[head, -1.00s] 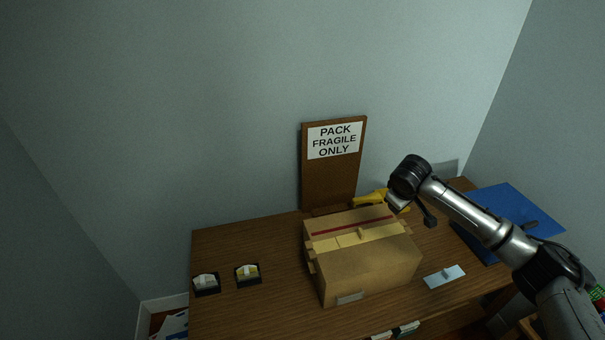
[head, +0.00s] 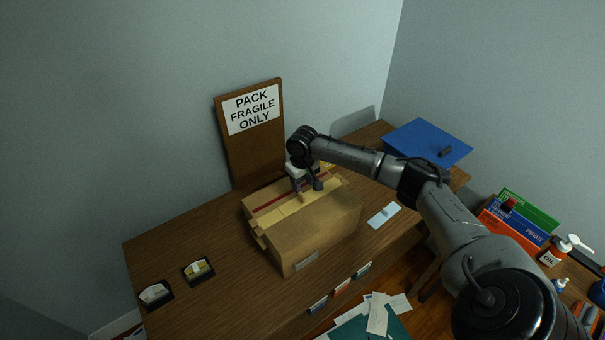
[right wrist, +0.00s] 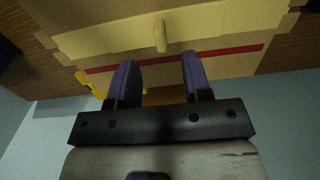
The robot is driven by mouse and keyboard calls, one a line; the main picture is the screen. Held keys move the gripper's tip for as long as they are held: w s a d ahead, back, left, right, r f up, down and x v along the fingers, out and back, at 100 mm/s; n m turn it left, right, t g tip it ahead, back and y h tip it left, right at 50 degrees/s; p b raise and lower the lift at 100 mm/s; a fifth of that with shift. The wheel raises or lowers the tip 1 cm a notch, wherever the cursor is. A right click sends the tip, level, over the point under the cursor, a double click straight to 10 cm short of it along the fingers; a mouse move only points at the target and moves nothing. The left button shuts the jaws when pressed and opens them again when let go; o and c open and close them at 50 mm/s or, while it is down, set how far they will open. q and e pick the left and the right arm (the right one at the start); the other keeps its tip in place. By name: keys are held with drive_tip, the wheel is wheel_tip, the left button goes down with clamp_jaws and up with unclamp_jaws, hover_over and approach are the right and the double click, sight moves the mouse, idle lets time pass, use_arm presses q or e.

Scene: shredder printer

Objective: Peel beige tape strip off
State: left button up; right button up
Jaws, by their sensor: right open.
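A cardboard box (head: 320,232) stands on the wooden desk. A wide beige tape strip (head: 283,216) runs along its top, with a red strip (head: 266,204) behind it. In the right wrist view the beige strip (right wrist: 110,39) crosses the top of the picture, and a small raised tab (right wrist: 160,36) stands on it. The red strip (right wrist: 225,50) lies nearer my fingers. My right gripper (head: 305,190) is over the box top, fingers pointing down. In the right wrist view it (right wrist: 157,65) is open and empty, with the tab just beyond the gap between the fingertips. My left gripper is out of view.
A "PACK FRAGILE ONLY" board (head: 252,135) stands behind the box. A yellow object (right wrist: 88,82) lies behind it. A blue mat (head: 425,142) and pale blue plate (head: 384,215) lie to the right; two small trays (head: 199,271) are left. Desk between is clear.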

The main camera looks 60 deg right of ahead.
sight(302, 195)
drive_tip(key=shift+f+b, duration=0.4)
drive_tip(key=shift+f, duration=3.1)
drive_tip(key=shift+c, duration=0.3)
clamp_jaws()
drive_tip(key=c, duration=0.6)
unclamp_jaws()
clamp_jaws()
drive_tip(key=shift+r, duration=0.15)
drive_tip(key=shift+r+p, duration=0.55)
drive_tip(key=shift+p, duration=0.25)
